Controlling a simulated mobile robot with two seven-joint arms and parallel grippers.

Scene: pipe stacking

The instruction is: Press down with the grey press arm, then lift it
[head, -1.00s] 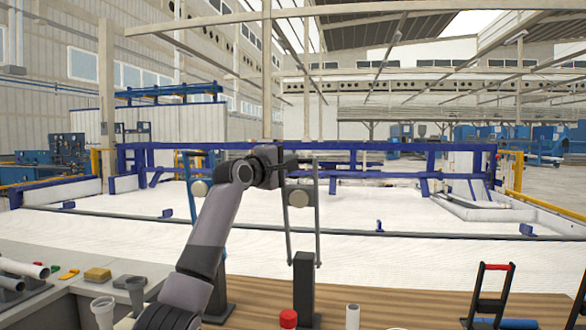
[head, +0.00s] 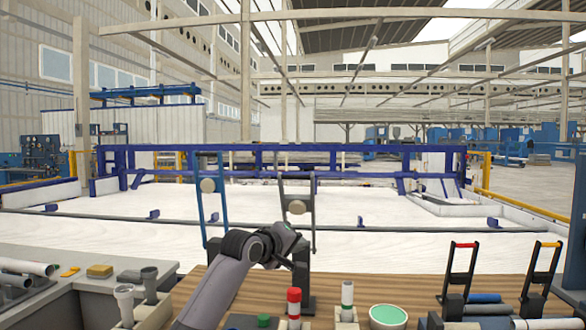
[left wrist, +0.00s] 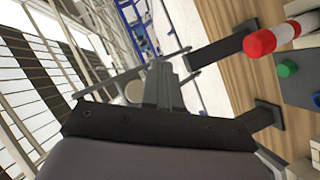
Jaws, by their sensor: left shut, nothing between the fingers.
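The grey press arm (head: 282,205), a frame with a round disc, stands at mid-table in the head view, its dark post (head: 301,277) below. My left gripper (head: 293,238) is shut and empty, low in front of the arm's lower part. In the left wrist view its fingers (left wrist: 167,85) are together, and a thin grey bar runs close behind them. I cannot tell whether they touch it. A similar blue press arm (head: 220,200) stands to the left. My right gripper is not in view.
Two handled racks (head: 460,280) stand at right. Bare wooden table lies between.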

